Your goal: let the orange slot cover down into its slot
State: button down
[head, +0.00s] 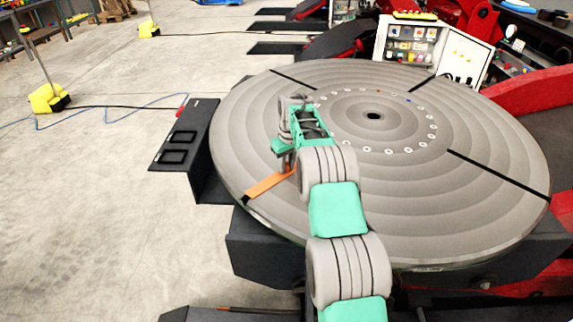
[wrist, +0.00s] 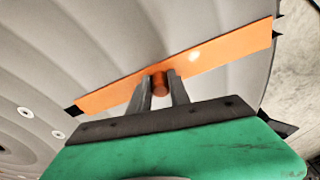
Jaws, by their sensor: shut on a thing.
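The orange slot cover (head: 269,184) is a flat strip near the left front rim of the round grey turntable (head: 480,220). In the wrist view the cover (wrist: 215,54) runs slantwise, with a round orange knob in its middle. My gripper (wrist: 161,82) is shut on that knob, one grey finger on each side. In the head view my gripper (head: 287,160) is at the cover's inner end, and my arm hides part of it. The cover lies along its dark slot, which shows at the strip's ends. I cannot tell whether a gap is left beneath the cover.
Other dark slots (head: 497,174) cross the turntable, with a ring of small holes around its centre hole. A black bracket (head: 186,145) stands off the left rim. A white control box (head: 425,48) stands behind. The floor at left is mostly open.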

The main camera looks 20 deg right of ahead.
aim_at(287, 164)
jog(key=shift+f, duration=0.15)
jog(key=c, duration=1.2)
grip_release()
jog(key=shift+f, duration=0.1)
jog(key=shift+o, duration=0.4)
jog(key=shift+s, duration=0.1)
jog(key=shift+f, duration=0.1)
jog(key=o, duration=0.4)
jog(key=shift+s+r+p, duration=0.1)
jog(key=shift+r+p, duration=2.05)
jog(key=shift+r, duration=1.6)
